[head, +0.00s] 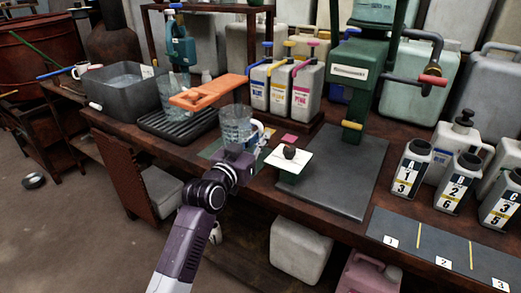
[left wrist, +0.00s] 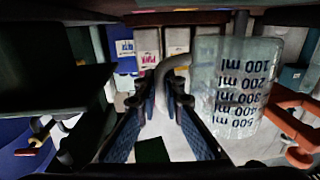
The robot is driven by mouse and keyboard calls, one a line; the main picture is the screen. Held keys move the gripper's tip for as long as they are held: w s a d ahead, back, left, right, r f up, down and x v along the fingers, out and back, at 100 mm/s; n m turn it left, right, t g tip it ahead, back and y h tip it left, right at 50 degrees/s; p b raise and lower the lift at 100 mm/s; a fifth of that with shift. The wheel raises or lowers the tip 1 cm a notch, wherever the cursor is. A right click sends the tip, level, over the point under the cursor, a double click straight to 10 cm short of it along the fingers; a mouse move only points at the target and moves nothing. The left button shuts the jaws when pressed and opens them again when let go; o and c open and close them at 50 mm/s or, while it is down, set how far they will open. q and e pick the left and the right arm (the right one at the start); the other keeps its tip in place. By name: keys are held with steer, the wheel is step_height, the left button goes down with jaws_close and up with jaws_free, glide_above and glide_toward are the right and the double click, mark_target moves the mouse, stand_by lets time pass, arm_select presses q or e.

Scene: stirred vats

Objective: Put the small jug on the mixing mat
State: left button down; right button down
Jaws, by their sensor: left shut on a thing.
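The small jug is a clear measuring jug (head: 236,122) with a pale handle, near the middle of the head view. My left gripper (head: 240,158) is shut on its handle. In the left wrist view the jug (left wrist: 242,90) shows volume marks, upside down in that picture, and its handle runs between my fingers (left wrist: 170,105). The jug looks upright; whether its base touches anything is hidden. A dark green mat (head: 212,151) shows beside and below the jug; a larger grey mat (head: 335,190) lies to the right. I cannot tell which is the mixing mat. My right gripper is not in view.
Colour-labelled bottles (head: 283,85) stand behind. A green stand (head: 358,85) rises over the grey mat.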

arm_select(q)
steer(key=shift+f+b, duration=0.45)
steer(key=shift+f, duration=1.3)
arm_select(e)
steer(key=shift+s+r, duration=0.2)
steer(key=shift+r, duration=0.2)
arm_select(q)
steer(key=shift+f, duration=0.15)
steer(key=c, duration=2)
jaws_free()
steer(key=shift+c, duration=0.2)
